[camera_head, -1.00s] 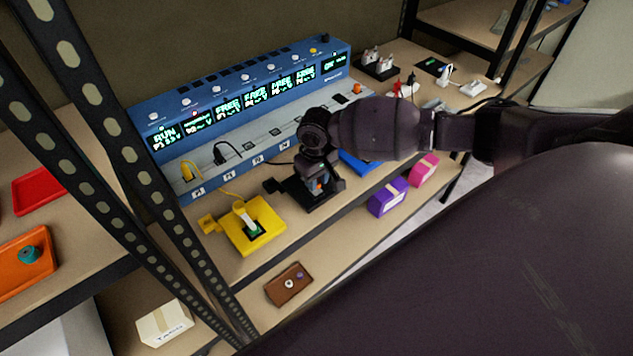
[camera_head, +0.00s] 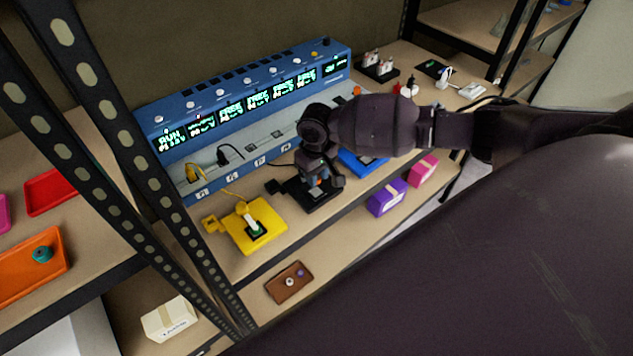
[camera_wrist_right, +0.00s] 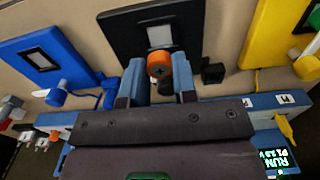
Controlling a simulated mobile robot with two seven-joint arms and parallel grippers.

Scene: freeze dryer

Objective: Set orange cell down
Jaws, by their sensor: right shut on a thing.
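The orange cell (camera_wrist_right: 159,66) is a short round piece with a dark cross-shaped mark on its end, held between the blue-grey fingers of my right gripper (camera_wrist_right: 160,76). In the head view my right gripper (camera_head: 317,181) points down over a black pad (camera_head: 301,204) on the bench, and only a speck of orange shows there. In the wrist view the cell is in front of the black pad (camera_wrist_right: 195,42), just below its pale centre square. Whether the cell touches the pad cannot be told. My left gripper is not in view.
A yellow pad (camera_head: 272,215) with a white-topped piece lies left of the black pad, and a blue pad (camera_head: 362,163) lies to the right. The blue control console (camera_head: 240,85) stands behind.

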